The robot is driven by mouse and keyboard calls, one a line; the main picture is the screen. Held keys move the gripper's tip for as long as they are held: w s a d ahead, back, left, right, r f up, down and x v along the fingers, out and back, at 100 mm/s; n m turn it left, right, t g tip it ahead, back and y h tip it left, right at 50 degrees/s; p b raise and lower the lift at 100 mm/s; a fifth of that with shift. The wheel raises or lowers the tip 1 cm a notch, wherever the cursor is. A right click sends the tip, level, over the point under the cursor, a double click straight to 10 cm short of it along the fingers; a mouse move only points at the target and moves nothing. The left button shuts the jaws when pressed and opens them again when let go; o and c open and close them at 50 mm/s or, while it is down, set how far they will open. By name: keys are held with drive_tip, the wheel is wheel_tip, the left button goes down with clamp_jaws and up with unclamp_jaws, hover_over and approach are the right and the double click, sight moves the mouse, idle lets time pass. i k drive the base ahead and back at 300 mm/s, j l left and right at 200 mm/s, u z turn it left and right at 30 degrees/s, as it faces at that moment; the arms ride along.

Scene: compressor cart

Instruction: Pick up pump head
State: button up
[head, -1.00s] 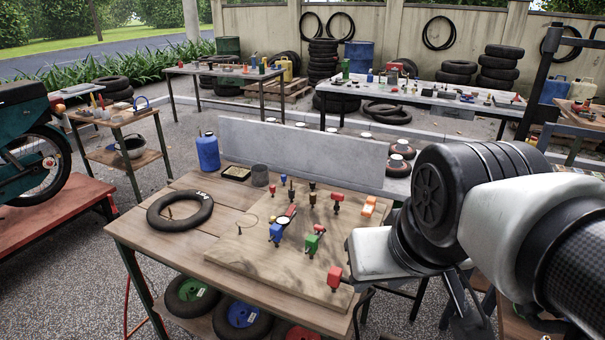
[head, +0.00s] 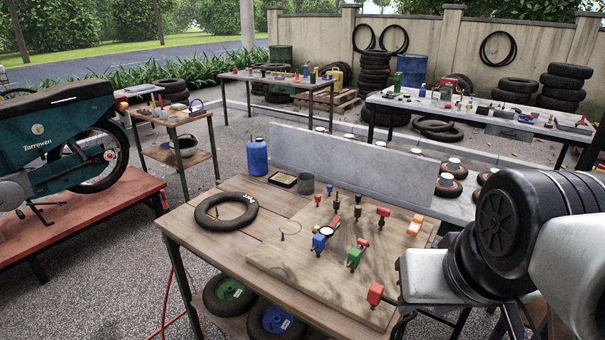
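Several small coloured pump-head-like fittings stand on a wooden board (head: 290,268) on the near workbench; I cannot tell which one is the task's pump head. A blue one (head: 320,240) and a green one (head: 355,256) are near the middle. A red one (head: 375,293) is at the board's front right edge, just left of my arm in the picture. I see nothing held.
A black tyre (head: 226,218) lies on the bench's left. A blue bottle (head: 257,157), a shallow tray (head: 283,179) and a grey cup (head: 306,184) stand at the back. A grey slab (head: 350,172) rises behind the bench. A motorbike (head: 60,145) stands on a red platform at left.

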sight(376, 295)
drive_tip(key=i+j+z, duration=0.1)
drive_tip(key=j+z, duration=0.15)
drive_tip(key=z, duration=0.2)
drive_tip(key=j+z, duration=0.25)
drive_tip(key=z, duration=0.25)
